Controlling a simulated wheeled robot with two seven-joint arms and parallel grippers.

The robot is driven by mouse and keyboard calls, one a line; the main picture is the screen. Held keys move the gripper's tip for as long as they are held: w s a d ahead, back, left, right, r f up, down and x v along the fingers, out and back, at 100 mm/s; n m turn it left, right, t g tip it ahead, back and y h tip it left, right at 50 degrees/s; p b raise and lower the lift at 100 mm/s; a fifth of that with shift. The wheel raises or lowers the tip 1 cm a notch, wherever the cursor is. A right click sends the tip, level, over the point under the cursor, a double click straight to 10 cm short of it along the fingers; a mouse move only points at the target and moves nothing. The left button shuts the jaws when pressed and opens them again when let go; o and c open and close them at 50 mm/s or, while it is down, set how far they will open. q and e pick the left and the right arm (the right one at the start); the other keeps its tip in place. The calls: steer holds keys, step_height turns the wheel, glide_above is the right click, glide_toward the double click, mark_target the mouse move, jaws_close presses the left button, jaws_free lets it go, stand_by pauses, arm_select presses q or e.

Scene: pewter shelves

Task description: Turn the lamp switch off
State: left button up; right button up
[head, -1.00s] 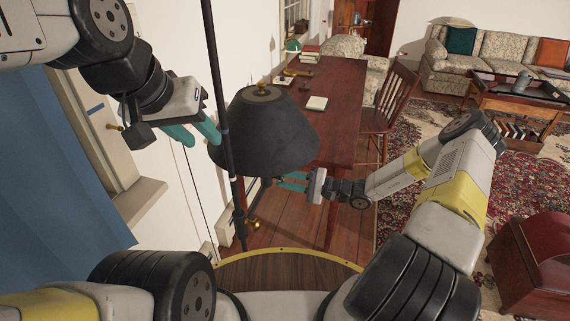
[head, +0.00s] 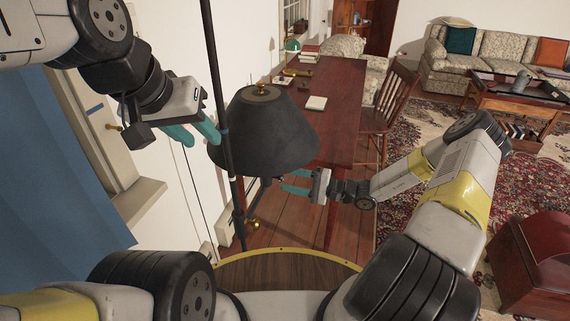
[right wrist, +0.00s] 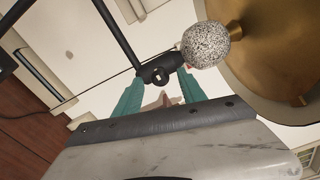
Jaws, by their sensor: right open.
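The floor lamp has a black shade (head: 263,135) and a thin black pole (head: 226,150) in the head view. My right gripper (head: 291,181) is just below and right of the shade. In the right wrist view its teal fingers (right wrist: 160,92) are open, with a black cylindrical lamp switch or socket piece (right wrist: 160,70) just beyond and between the tips; contact cannot be told. A speckled bulb (right wrist: 205,45) joins that piece, beside the shade's brass-coloured inside (right wrist: 275,45). My left gripper (head: 193,132) is open and empty, left of the pole.
A dark red desk (head: 335,90) with a green desk lamp (head: 292,46) and a book (head: 316,103) stands behind the shade. A wooden chair (head: 392,105) is beside it. A blue curtain (head: 55,190) hangs at left. A round wooden top (head: 285,268) lies in front of me.

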steer(key=v, duration=0.6)
steer(key=shift+d, duration=0.15)
